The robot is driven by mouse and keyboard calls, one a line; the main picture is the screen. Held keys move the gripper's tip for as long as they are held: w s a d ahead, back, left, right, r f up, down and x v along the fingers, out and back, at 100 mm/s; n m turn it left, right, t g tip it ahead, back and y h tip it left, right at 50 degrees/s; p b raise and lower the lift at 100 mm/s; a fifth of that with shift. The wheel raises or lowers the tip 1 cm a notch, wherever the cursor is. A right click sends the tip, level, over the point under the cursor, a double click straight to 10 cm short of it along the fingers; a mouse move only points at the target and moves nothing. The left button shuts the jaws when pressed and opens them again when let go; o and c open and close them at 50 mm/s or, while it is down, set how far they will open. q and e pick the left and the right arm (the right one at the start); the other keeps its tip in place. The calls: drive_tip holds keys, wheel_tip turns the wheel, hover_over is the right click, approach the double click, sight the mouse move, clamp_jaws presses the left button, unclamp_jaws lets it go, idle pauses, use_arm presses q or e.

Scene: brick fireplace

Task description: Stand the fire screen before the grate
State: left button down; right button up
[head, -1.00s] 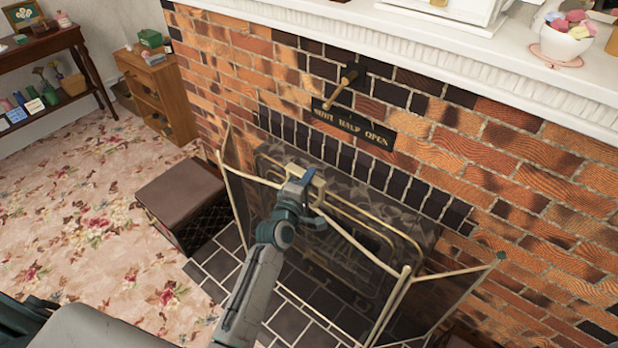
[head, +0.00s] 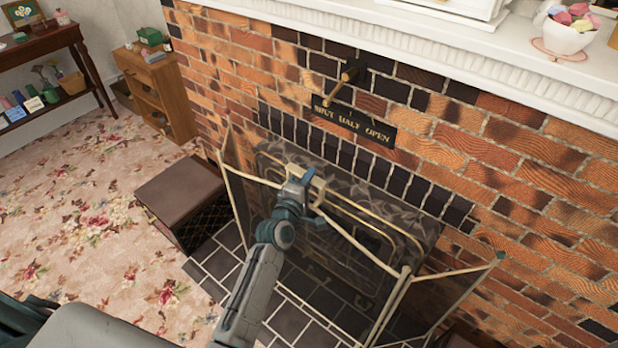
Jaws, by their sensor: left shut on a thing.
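The fire screen (head: 355,243) is a folding mesh screen with a cream-gold frame. It stands upright on the dark tiled hearth, in front of the grate opening in the brick wall, its side panels angled toward the bricks. My left gripper (head: 304,189) is shut on the handle at the middle of the screen's top rail. The grate (head: 345,182) shows only partly, dark behind the mesh. The screen's foot is partly hidden by my left arm. My right gripper is not in view.
A brown-topped box (head: 180,190) sits left of the screen by the hearth (head: 215,262). A damper lever (head: 342,82) and a lettered plate (head: 353,124) are on the bricks above. The white mantel (head: 480,50) overhangs. Floral carpet (head: 75,215) lies open at left.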

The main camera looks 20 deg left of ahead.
use_arm(q)
drive_tip(key=shift+f+b, duration=0.1)
drive_tip(key=shift+b, duration=0.2)
drive_tip(key=shift+f+b, duration=0.3)
drive_tip(key=shift+f, duration=0.05)
idle(0.5)
idle(0.3)
idle(0.5)
drive_tip(key=c, duration=1.5)
unclamp_jaws()
drive_tip(key=shift+s, duration=0.1)
drive_tip(key=shift+o, duration=0.2)
drive_tip(key=o, duration=0.3)
drive_tip(key=shift+f, duration=0.4)
drive_tip(key=shift+o, duration=0.2)
drive_tip(key=shift+r, duration=0.1)
